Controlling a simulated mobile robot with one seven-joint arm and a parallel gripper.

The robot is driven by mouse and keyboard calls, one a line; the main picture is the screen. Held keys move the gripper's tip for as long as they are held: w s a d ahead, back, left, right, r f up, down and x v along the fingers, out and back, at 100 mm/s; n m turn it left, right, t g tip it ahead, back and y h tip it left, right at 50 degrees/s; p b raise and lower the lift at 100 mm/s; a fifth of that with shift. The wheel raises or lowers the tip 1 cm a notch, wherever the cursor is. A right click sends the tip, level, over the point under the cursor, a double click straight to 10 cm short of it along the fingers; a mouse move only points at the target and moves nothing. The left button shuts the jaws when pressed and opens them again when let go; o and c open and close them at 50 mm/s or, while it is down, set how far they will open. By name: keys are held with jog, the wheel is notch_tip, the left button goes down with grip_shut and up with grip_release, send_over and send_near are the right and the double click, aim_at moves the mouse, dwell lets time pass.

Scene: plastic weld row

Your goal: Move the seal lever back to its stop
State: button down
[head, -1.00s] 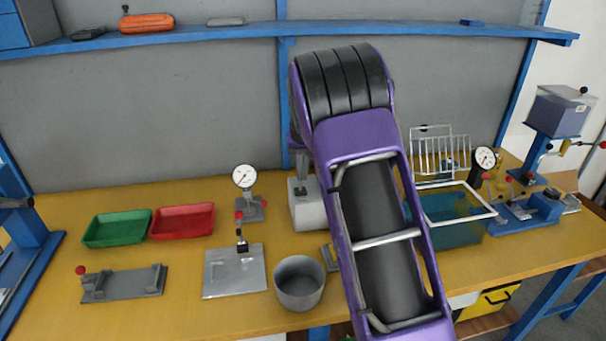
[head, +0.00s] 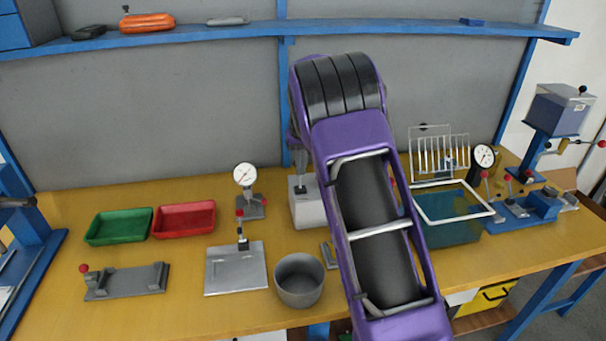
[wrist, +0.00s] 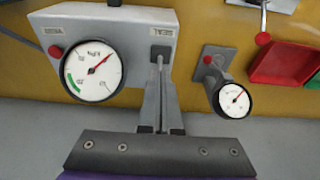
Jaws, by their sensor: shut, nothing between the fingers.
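The grey sealing unit (wrist: 132,28) fills the upper left of the wrist view, with a round gauge (wrist: 93,70) and a red button on its face. A slot marked SEAL holds the seal lever (wrist: 160,62), a thin dark stem. My gripper (wrist: 161,85) is shut and empty, its fingers pointing at the lever. Whether the fingertips touch the lever cannot be told. In the head view the light grey unit (head: 307,210) stands behind and left of my arm, with my gripper (head: 301,178) just above it; its gauge face is not visible there.
A dial gauge on a stand (head: 245,178) is left of the unit; it also shows in the wrist view (wrist: 233,100). Red (head: 184,219) and green (head: 118,226) trays lie farther left. A grey pot (head: 299,281) stands in front.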

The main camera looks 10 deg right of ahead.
jog(key=shift+s+b, duration=0.4)
jog(key=shift+s, duration=0.3)
notch_tip(320, 180, up, 7)
jog(key=shift+p, duration=0.4)
